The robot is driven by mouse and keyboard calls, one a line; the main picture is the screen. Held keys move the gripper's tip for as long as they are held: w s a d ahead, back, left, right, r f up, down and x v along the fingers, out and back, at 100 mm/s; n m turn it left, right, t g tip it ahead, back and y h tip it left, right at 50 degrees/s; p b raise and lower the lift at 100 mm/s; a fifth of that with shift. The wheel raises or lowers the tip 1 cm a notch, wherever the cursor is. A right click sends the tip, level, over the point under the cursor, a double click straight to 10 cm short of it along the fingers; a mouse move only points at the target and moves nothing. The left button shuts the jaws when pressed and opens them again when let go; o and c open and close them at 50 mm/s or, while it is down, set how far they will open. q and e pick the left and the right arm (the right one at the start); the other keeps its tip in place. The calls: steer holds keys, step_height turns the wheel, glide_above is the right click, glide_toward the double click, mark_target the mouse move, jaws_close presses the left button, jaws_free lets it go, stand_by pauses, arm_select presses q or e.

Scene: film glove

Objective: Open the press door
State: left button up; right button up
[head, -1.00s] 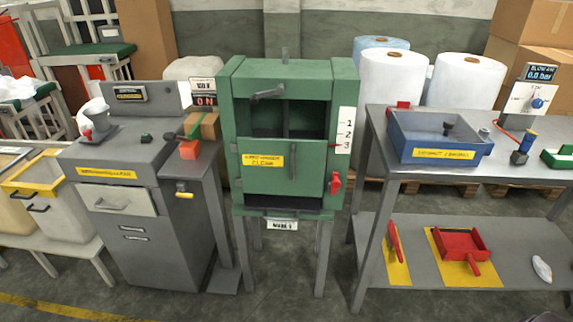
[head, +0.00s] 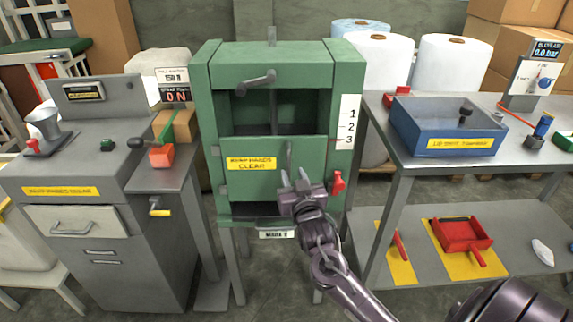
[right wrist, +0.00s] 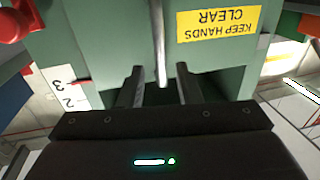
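The green press (head: 205,110) stands in the middle of the head view. Its door (head: 245,188) covers the lower front, below an open dark window, and bears a yellow "keep hands clear" label (head: 251,163). A vertical bar handle (head: 289,156) is on the door; its lower part is hidden by my right gripper (head: 297,182). In the right wrist view my right gripper (right wrist: 159,88) is open, with its two fingers apart and the handle (right wrist: 158,40) lined up between them. Contact cannot be told. My left gripper is not in view.
A red lever (head: 338,182) sits right of the door, below a 1-2-3 scale (head: 348,123) with its red pointer near 3. A grey cabinet (head: 90,200) stands left. A table (head: 400,168) with a blue tray (head: 440,130) stands close on the right.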

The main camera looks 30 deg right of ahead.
mark_target(289, 167)
steer(key=x, duration=0.5)
steer(key=shift+w+d, duration=0.1)
steer(key=shift+w, duration=0.25)
jaws_close()
